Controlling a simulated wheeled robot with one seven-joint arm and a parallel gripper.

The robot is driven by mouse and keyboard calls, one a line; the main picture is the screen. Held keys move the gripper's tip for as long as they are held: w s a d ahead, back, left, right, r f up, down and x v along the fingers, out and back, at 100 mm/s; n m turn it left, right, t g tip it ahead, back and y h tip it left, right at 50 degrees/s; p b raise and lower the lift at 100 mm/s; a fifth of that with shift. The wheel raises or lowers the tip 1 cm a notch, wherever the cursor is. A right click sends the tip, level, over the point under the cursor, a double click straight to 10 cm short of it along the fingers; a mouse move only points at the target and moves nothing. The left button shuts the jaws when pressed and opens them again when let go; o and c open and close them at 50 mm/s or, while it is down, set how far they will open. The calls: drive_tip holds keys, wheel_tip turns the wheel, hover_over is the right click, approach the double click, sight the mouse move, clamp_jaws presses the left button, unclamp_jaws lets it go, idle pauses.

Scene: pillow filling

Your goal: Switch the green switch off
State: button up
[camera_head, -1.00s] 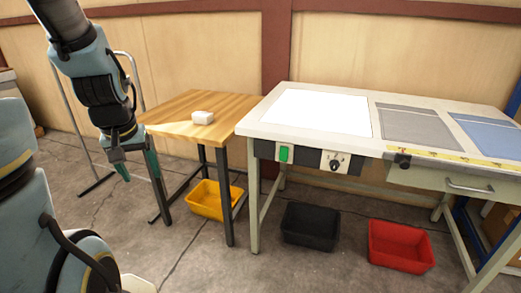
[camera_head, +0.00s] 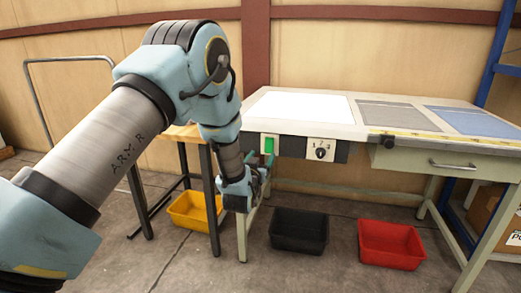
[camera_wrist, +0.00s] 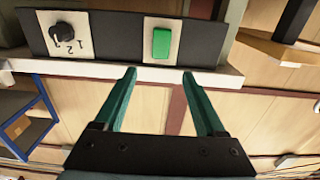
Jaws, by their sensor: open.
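The green switch (camera_head: 268,145) sits on a pale plate on the dark panel at the workbench's front left. In the wrist view the green switch (camera_wrist: 161,43) is above and between the fingertips, and the view is upside down. My gripper (camera_head: 262,180) is just below and in front of the switch in the head view. In the wrist view my gripper (camera_wrist: 158,75) has its two green fingers apart with nothing between them. The fingertips appear apart from the switch; the exact gap is hard to judge.
A numbered black knob (camera_head: 320,152) is on the same panel, right of the switch. The workbench (camera_head: 365,138) has a drawer at right. Yellow (camera_head: 187,212), black (camera_head: 297,232) and red (camera_head: 390,245) bins stand on the floor. A wooden table (camera_head: 178,131) is partly hidden behind my arm.

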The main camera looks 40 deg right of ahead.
sight(269, 142)
drive_tip(key=p+x, duration=0.1)
drive_tip(key=x, duration=0.9)
drive_tip(key=shift+r, duration=0.1)
clamp_jaws()
idle(0.3)
